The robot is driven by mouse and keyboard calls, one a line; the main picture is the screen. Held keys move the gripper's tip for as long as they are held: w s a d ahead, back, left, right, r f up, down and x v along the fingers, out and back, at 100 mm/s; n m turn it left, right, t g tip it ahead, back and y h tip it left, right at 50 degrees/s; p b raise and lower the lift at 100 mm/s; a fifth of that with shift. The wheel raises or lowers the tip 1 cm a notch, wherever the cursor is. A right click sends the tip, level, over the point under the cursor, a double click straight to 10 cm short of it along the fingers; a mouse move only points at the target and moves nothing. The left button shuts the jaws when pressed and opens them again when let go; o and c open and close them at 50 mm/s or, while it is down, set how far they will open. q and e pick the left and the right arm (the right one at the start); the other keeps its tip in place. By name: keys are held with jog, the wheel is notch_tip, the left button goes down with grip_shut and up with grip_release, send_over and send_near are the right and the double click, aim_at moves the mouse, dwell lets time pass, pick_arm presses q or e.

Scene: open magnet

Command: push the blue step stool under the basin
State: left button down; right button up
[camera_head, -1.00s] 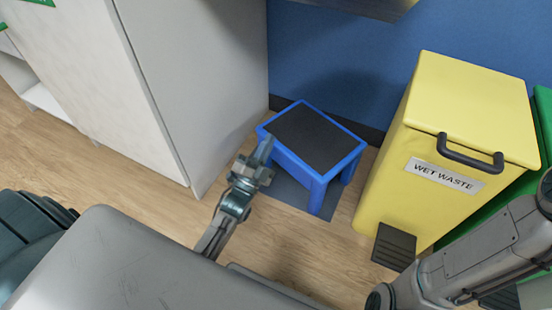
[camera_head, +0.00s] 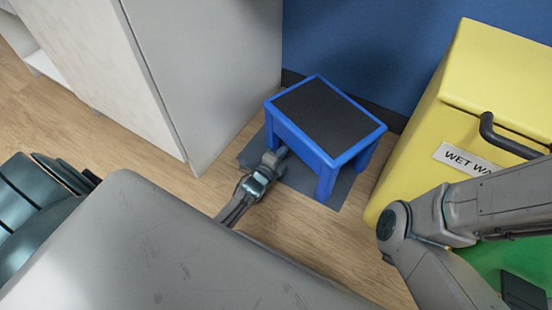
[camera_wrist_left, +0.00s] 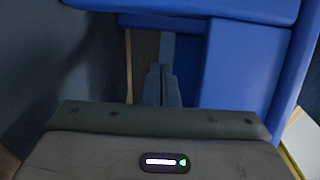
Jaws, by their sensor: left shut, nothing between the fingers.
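The blue step stool (camera_head: 286,131) stands upright on a dark grey floor mat (camera_head: 346,192), in front of the blue wall. Its top has a black pad (camera_head: 328,115). My left gripper (camera_head: 280,154) is low at the stool's near left side, below the seat edge, its tips partly hidden. In the left wrist view the shut, empty fingers (camera_wrist_left: 161,82) point toward the stool's blue panels (camera_wrist_left: 238,62); I cannot tell if they touch. The basin is not visible now. My right arm shows at the lower right, but its gripper is out of view.
A white cabinet (camera_head: 205,75) stands left of the stool. The blue wall (camera_head: 375,45) is close behind the stool. Wooden floor (camera_head: 120,125) is clear at left.

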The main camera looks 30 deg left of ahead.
aim_at(267, 134)
pick_arm(q)
jog(key=a, duration=0.1)
jog(key=w+a+b, duration=0.1)
jog(key=w+a, duration=0.1)
jog(key=shift+a+b, duration=0.3)
jog(key=shift+a, duration=0.05)
jog(key=shift+a, duration=0.1)
jog(key=a, duration=0.1)
jog(key=w+a, duration=0.1)
jog(key=a, duration=0.2)
jog(key=shift+w+a, duration=0.25)
jog(key=shift+a, duration=0.05)
